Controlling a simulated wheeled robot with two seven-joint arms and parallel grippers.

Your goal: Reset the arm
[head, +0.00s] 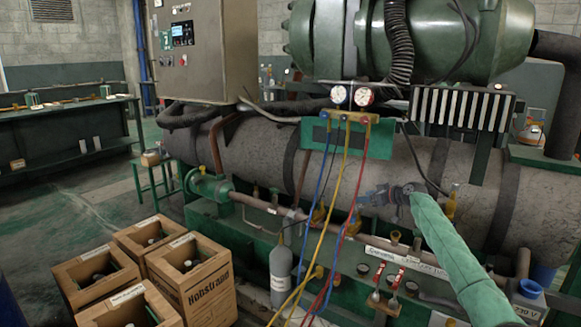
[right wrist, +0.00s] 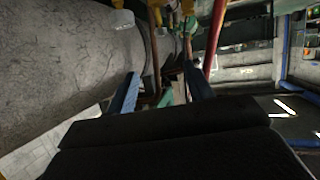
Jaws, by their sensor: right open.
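My right arm (head: 447,243), in a green sleeve, reaches in from the lower right of the head view. My right gripper (head: 366,198) is in front of the large grey horizontal tank (head: 400,160), pointing left, close to the red and blue hoses. In the right wrist view its two blue fingers (right wrist: 162,85) stand apart with nothing between them. The tank's curved side fills the upper left of that view, and a red hose (right wrist: 214,40) runs beyond the fingers. My left arm and gripper are not in view.
A gauge manifold (head: 349,118) hangs above, with blue, yellow and red hoses running down. A grey cylinder (head: 281,270) stands below. Red-handled valves (head: 393,283) are near my forearm. Open cardboard boxes (head: 190,278) stand at lower left.

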